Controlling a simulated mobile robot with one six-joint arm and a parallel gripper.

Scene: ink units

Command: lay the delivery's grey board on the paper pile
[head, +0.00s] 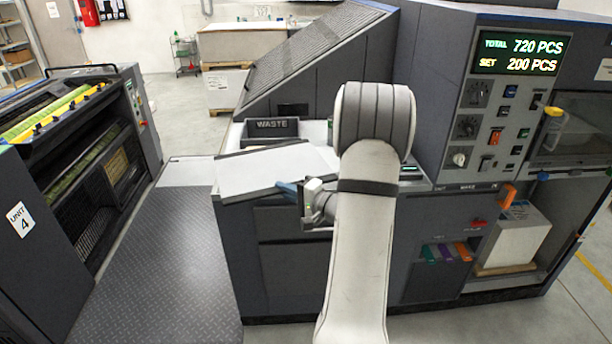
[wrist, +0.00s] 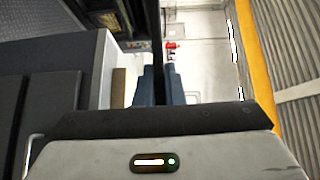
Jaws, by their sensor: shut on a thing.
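A pale grey board (head: 270,172) lies flat or nearly flat over the worktop left of my arm in the head view. My gripper (head: 289,187) is at its front right edge, with blue fingers shut on that edge. The fingers also show in the wrist view (wrist: 161,85), close together with a thin dark strip between them. I cannot tell whether the board touches the surface below. A white paper pile (head: 516,238) stands on a tan base in the open bay at the lower right. My forearm hides part of the worktop.
A dark bin marked WASTE (head: 271,129) stands just behind the board. A sloped dark guard (head: 310,60) rises behind it. The control panel (head: 492,120) stands right of my arm. The grey walkway (head: 150,255) at the left is clear, with printing unit 4 (head: 75,160) beyond it.

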